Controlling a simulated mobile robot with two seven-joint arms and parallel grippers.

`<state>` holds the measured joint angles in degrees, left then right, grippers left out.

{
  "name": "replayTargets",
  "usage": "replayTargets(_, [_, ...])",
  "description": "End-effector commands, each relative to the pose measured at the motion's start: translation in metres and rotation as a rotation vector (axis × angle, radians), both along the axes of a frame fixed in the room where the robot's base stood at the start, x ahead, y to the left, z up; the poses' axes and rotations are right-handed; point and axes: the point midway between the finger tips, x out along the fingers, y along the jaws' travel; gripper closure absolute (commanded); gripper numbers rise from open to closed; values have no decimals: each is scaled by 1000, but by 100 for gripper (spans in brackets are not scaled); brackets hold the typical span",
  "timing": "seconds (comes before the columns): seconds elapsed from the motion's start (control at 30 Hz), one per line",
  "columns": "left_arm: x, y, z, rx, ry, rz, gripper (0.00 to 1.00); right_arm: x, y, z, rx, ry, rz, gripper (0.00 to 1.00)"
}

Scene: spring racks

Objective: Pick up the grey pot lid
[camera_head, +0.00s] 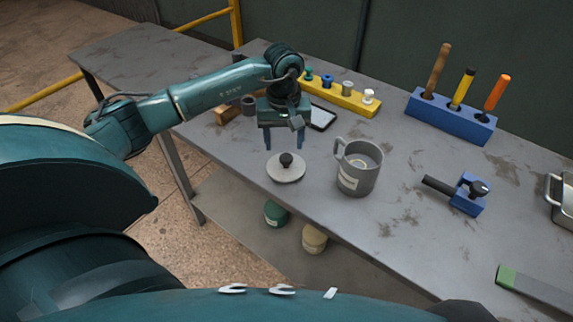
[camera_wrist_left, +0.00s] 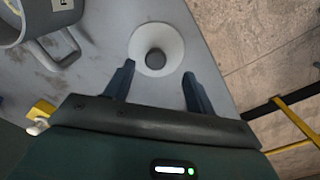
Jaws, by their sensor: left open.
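The grey pot lid (camera_head: 286,170) is a round pale disc with a black knob, lying on the grey table near its front edge, left of the grey pot. My left gripper (camera_head: 284,143) is open and points down above and slightly behind the lid, apart from it. In the left wrist view, the lid (camera_wrist_left: 156,48) lies beyond the two fingertips (camera_wrist_left: 160,76), with its knob roughly centred between them. The grey pot (camera_head: 358,168) stands upright with its handle toward the lid; part of the pot also shows in the left wrist view (camera_wrist_left: 40,18). My right gripper is not visible.
A yellow rack (camera_head: 340,96) with several small pieces and a blue rack (camera_head: 449,116) holding tools stand behind. A dark phone-like slab (camera_head: 322,118) lies behind the gripper. A blue clamp-like block (camera_head: 468,196) is right. Two canisters sit on the lower shelf (camera_head: 276,213).

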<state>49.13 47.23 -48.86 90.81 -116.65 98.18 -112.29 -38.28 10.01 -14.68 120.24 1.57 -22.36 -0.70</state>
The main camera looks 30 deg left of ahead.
Motion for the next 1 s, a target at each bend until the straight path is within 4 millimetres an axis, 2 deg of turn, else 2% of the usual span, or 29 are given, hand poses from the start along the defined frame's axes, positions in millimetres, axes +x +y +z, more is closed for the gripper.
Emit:
replayTargets(0.17, [5,-1,-23,-3,6,2,45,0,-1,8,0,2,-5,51])
replayTargets(0.3, [7,0,-43,-2,3,1,45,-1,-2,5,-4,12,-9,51])
replayTargets(0.43, [8,0,-50,-3,2,1,45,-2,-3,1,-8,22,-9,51])
replayTargets(0.63, [8,0,-51,-1,0,0,45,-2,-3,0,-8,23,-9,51])
replayTargets(1.0, [8,0,-50,-1,0,0,75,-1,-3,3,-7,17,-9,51])
